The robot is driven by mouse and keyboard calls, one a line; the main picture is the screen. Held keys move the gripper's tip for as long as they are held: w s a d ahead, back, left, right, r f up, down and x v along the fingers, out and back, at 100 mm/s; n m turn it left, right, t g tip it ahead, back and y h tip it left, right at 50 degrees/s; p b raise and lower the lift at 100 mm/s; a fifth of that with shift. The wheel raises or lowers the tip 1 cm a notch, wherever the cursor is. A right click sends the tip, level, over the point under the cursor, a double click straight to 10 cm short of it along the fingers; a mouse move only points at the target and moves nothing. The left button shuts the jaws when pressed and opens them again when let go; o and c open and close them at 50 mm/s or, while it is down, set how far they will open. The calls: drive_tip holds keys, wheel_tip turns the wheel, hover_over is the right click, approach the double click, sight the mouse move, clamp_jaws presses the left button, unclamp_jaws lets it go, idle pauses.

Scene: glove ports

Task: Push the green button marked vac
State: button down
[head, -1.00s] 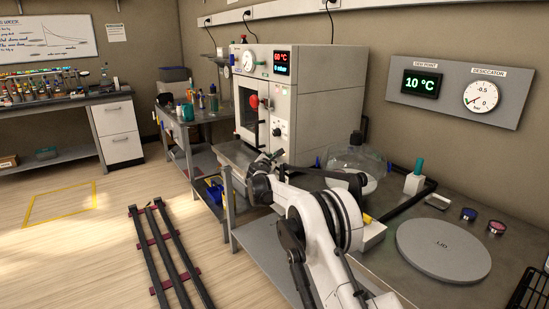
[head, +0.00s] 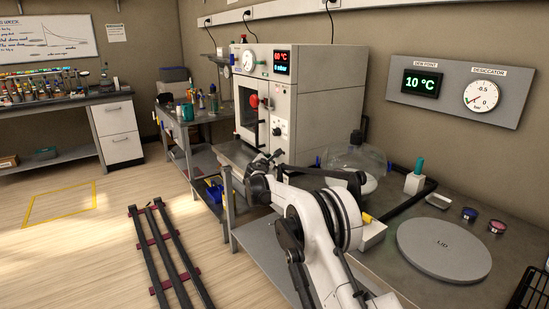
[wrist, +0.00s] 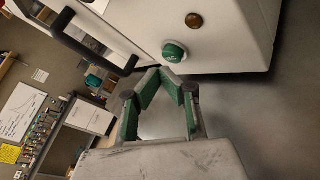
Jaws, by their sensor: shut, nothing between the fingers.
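The green button (wrist: 174,52) is a round knob with faint pale marking, too small to read, on the white front panel in the wrist view. My gripper (wrist: 165,71) has green-padded fingers meeting at the tips, with nothing between them. In the wrist view the tips are just below and slightly left of the button; I cannot tell whether they touch it. In the head view my gripper (head: 268,156) is low in front of the white oven (head: 315,95); the button cannot be made out there.
A brown-amber round button (wrist: 194,20) sits beside the green one. A black door handle (wrist: 75,40) sticks out at left in the wrist view. In the head view, a glass desiccator (head: 355,160) and a grey lid (head: 444,250) are on the bench to the right.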

idle(0.3)
drive_tip(key=shift+s+a+b, duration=0.25)
drive_tip(key=shift+s+a, duration=0.7)
drive_tip(key=shift+a, duration=0.25)
drive_tip(key=shift+s+a+b, duration=0.2)
drive_tip(key=shift+s+a, duration=0.7)
drive_tip(key=shift+a, duration=0.3)
